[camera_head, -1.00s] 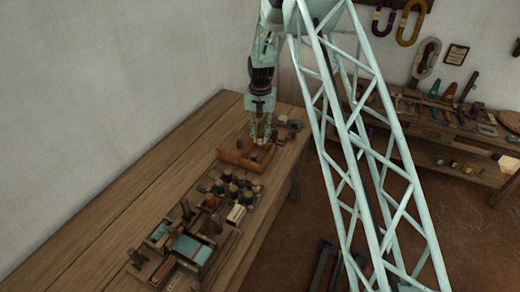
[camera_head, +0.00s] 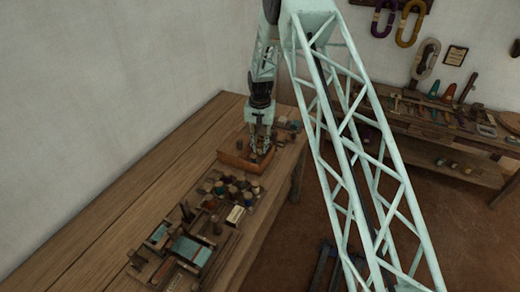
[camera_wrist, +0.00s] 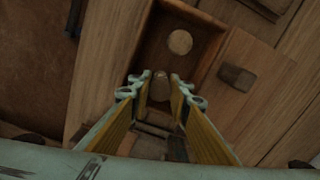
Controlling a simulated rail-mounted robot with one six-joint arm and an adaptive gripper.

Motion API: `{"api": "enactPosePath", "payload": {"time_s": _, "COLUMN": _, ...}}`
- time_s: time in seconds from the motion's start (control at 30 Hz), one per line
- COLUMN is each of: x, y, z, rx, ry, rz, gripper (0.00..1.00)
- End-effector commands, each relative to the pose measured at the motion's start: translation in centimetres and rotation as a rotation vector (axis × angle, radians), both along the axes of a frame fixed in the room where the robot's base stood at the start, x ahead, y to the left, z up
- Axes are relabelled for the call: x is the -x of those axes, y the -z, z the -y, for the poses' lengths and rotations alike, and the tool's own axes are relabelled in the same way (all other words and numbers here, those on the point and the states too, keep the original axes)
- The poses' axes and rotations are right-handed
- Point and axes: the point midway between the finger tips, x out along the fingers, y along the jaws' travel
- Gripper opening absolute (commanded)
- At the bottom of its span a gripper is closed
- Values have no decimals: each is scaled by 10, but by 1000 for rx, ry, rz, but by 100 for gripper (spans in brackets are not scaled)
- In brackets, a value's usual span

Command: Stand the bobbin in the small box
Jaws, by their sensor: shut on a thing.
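The bobbin (camera_wrist: 160,87) shows as a pale brown rounded end between my fingertips in the wrist view; its lower part is hidden. My gripper (camera_wrist: 159,90) is shut on it with its yellow-padded fingers. In the head view my gripper (camera_head: 259,150) points down into or just over the small box (camera_head: 236,162), a brown wooden box on the bench. In the wrist view the box (camera_wrist: 139,45) has dark walls, and a round pale top (camera_wrist: 180,42) stands inside, ahead of the bobbin. I cannot tell whether the bobbin touches the floor.
A tray with several coloured spools (camera_head: 232,188) lies nearer on the bench (camera_head: 110,185). A small loom-like frame (camera_head: 185,248) stands at the front. A wooden block (camera_wrist: 236,77) lies right of the box in the wrist view. The bench's left side is clear.

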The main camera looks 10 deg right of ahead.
Motion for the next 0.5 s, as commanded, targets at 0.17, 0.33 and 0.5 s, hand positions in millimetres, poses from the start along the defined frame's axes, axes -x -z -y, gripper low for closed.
{"api": "enactPosePath", "payload": {"time_s": 0.17, "x": 0, "y": 11, "z": 0, "rx": 0, "ry": 0, "rz": 1, "gripper": 10}}
{"api": "enactPosePath", "payload": {"time_s": 0.33, "x": 0, "y": 11, "z": 0, "rx": 0, "ry": 0, "rz": 1, "gripper": 10}}
{"api": "enactPosePath", "payload": {"time_s": 0.5, "x": 0, "y": 12, "z": 0, "rx": 0, "ry": 0, "rz": 1, "gripper": 10}}
